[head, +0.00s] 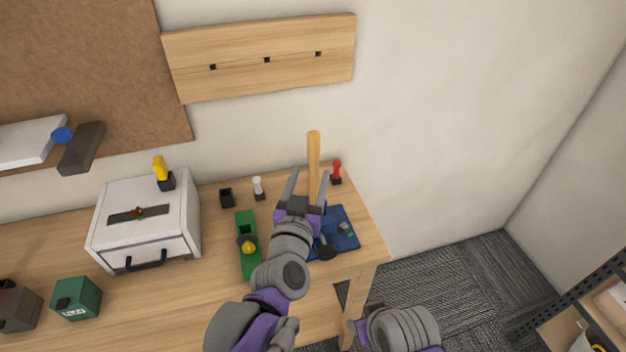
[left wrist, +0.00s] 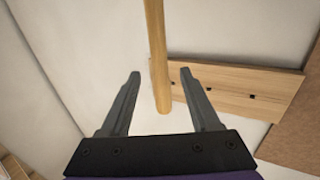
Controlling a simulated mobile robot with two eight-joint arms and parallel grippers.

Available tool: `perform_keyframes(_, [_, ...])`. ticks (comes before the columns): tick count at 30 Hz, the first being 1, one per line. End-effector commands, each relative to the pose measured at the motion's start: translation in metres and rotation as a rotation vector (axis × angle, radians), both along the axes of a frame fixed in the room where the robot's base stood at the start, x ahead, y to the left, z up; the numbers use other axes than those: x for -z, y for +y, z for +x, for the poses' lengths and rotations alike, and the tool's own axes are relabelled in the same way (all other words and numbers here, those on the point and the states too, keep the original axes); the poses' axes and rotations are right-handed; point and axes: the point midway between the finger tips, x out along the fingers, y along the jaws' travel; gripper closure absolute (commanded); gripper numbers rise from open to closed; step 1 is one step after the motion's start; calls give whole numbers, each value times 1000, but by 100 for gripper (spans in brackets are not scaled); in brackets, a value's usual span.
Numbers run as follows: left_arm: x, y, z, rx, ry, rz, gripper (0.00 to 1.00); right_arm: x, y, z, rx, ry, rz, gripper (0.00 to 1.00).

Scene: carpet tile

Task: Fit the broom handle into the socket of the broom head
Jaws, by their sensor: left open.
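The broom handle (head: 313,155), a plain wooden stick, stands nearly upright by the back wall near the table's right end. Its lower part is hidden behind my left gripper (head: 309,186), which is open and points at it. In the left wrist view the handle (left wrist: 157,50) comes in from the top and its free end shows between the two spread fingers (left wrist: 161,74). The fingers do not touch it; the depth gap is hard to tell. I cannot make out the broom head or its socket for sure. My right gripper is out of view.
A blue tray (head: 347,240) with small dark items lies right of my left gripper. A red-handled tool (head: 336,172), a green tray (head: 246,218) and a white box (head: 181,215) stand on the table. A wooden board (head: 230,52) hangs on the wall above.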

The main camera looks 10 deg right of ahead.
Motion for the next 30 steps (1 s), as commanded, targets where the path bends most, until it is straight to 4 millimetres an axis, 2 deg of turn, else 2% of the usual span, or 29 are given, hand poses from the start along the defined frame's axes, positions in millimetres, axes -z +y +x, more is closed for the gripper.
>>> perform_keyframes(3, [-1,-7,16,0,1,0,37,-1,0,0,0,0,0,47])
perform_keyframes(8, [-1,-12,26,1,1,0,37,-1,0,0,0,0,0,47])
perform_keyframes(18, [-4,-30,66,1,3,1,37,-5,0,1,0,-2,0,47])
perform_keyframes(26, [-4,-32,69,1,3,1,37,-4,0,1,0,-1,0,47])
perform_keyframes(27, [-4,-32,69,1,3,1,39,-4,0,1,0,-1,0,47])
perform_keyframes(30, [-4,-32,69,1,3,1,57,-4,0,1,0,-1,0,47])
